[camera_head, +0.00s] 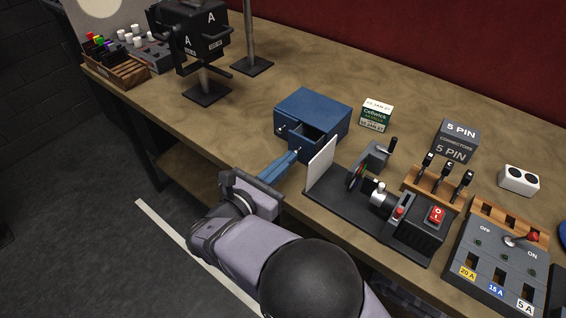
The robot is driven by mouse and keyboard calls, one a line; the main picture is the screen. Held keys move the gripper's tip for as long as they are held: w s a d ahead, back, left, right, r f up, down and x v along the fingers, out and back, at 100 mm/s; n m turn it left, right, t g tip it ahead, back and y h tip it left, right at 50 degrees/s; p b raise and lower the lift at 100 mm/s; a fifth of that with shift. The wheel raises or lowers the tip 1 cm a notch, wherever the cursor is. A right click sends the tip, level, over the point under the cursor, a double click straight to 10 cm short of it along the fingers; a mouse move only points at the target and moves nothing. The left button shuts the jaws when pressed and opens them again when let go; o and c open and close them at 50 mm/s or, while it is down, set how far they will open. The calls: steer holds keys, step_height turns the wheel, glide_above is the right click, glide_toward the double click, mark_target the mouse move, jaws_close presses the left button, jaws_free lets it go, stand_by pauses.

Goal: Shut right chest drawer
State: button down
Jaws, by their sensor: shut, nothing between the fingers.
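The blue chest (318,103) stands on the bench at the middle of the head view. Its right drawer (305,141) is pulled partly out, and its dark inside shows from above. The left drawer (284,129) looks flush with the chest front. My gripper (294,154) is shut and empty, with its blue fingers pointing up and right at the front of the right drawer. The fingertips are at or very close to that front. I cannot tell whether they touch it.
A machine with an upright white panel (322,165) stands close to the right of the drawer and my fingers. A green and white box (376,114) is behind it. Bench space left of the chest is clear. The bench's front edge runs beneath my arm.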

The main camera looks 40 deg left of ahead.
mark_target(298, 151)
steer(key=w, duration=0.4)
steer(key=shift+w, duration=0.25)
steer(key=shift+r, duration=0.15)
steer(key=shift+w, duration=0.1)
steer(key=shift+r, duration=0.1)
steer(key=shift+s, duration=0.65)
steer(key=s+b, duration=0.1)
steer(key=s, duration=1.2)
steer(key=shift+d+r, duration=0.35)
steer(key=shift+s, duration=0.1)
